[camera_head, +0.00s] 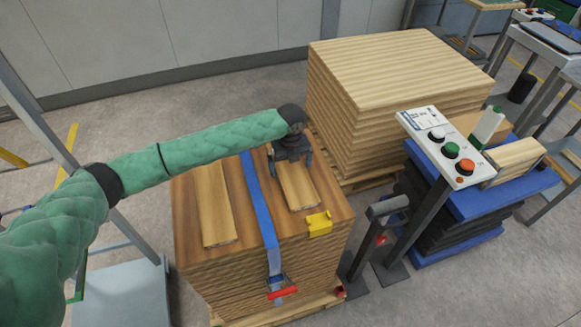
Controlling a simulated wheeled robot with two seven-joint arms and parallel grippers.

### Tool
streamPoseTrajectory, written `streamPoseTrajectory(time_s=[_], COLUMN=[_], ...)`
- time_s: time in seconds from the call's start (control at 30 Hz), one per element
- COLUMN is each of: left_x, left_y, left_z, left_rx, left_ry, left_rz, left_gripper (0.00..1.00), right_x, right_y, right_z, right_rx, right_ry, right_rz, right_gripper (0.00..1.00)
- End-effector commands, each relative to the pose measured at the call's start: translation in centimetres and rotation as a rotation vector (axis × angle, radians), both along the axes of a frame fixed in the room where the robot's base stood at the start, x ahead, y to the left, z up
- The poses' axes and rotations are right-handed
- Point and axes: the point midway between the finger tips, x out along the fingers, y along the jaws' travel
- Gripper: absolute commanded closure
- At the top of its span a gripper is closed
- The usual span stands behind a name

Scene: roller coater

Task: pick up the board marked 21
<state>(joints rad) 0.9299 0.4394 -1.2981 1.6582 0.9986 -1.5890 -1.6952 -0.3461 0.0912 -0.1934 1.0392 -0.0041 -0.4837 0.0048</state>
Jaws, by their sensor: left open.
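Two light wooden boards lie on the brown wood stack (190,237). The left board (214,205) lies left of the blue strap. The right board (298,187) lies right of the strap, and its far part is under my left gripper. No number is readable on either board, so I cannot tell which is marked 21. My left gripper (291,170) points down at the right board's far end, with its fingers apart on either side of it. Whether it touches the board is not clear. My right gripper is not in view.
A blue strap (258,200) with a red-handled buckle (281,288) crosses the stack. A yellow piece (319,223) sits at its front right edge. A taller pale stack (400,70) stands behind. A control panel (438,143) with buttons stands at right, beside a blue-topped dark stack (470,195).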

Motion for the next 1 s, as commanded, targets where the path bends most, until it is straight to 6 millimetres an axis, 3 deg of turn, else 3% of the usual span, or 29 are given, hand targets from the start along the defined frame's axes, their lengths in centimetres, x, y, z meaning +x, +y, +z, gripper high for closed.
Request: streamPoseTrajectory(time_s=[0.33,0.57,1.0], left_x=[0.02,0.02,0.12], left_y=[0.02,0.02,0.02], left_z=[-0.4,-0.38,0.55], left_rx=[0.0,0.0,0.0], left_ry=[-0.001,-0.001,-0.003], left_rz=[0.0,0.0,0.001], left_gripper=[0.02,0.47,0.47], right_x=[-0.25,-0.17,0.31], right_y=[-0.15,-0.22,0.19], right_z=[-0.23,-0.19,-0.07], right_rx=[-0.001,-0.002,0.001], right_ry=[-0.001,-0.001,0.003], right_rz=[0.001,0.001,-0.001], right_gripper=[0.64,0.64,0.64])
